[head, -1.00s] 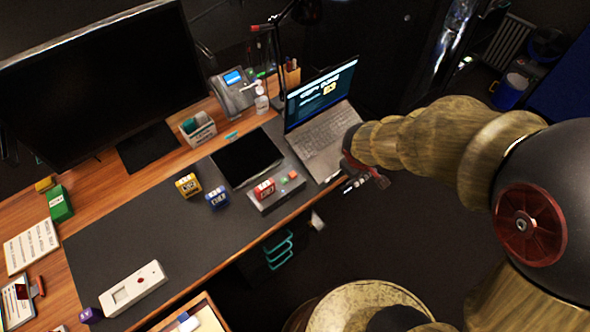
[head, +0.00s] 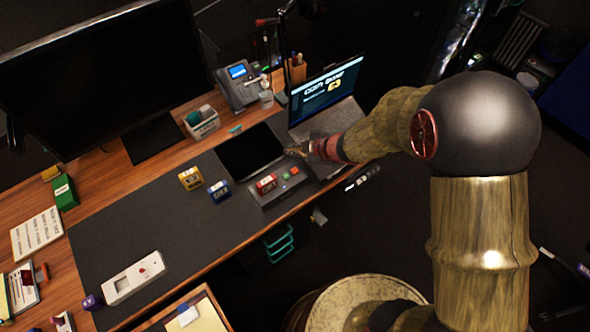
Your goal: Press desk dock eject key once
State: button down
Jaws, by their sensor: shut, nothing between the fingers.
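A small grey box with keys (head: 277,190), which looks like the desk dock, sits at the front edge of the dark desk mat, left of the laptop. On its top are a red block with white lettering (head: 266,183), a green key (head: 285,176) and a small orange-red key (head: 295,170). Their labels are too small to read, so I cannot tell which is the eject key. My gripper (head: 292,151) is shut and empty. In the picture it shows just above the orange-red key, between tablet and laptop; its height is unclear.
The laptop (head: 325,92) stands open, partly hidden behind my arm. A dark tablet (head: 250,152) lies left of my gripper. Yellow (head: 190,178) and blue (head: 219,190) blocks stand on the mat. A white device with a red button (head: 133,278) lies front left. The mat's middle is clear.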

jog(key=shift+f, duration=0.15)
jog(key=b, duration=0.8)
send_over(294, 172)
notch_tip(294, 172, down, 8)
jog(key=shift+r, duration=0.15)
jog(key=shift+f, duration=0.4)
jog(key=shift+f, duration=0.15)
dwell(0.6)
jog(key=shift+f, duration=0.25)
jog(key=shift+f+b, duration=0.45)
jog(key=shift+b, duration=0.05)
dwell(0.6)
jog(key=shift+r, duration=0.2)
jog(key=shift+r+p, duration=0.7)
jog(key=shift+p, duration=0.25)
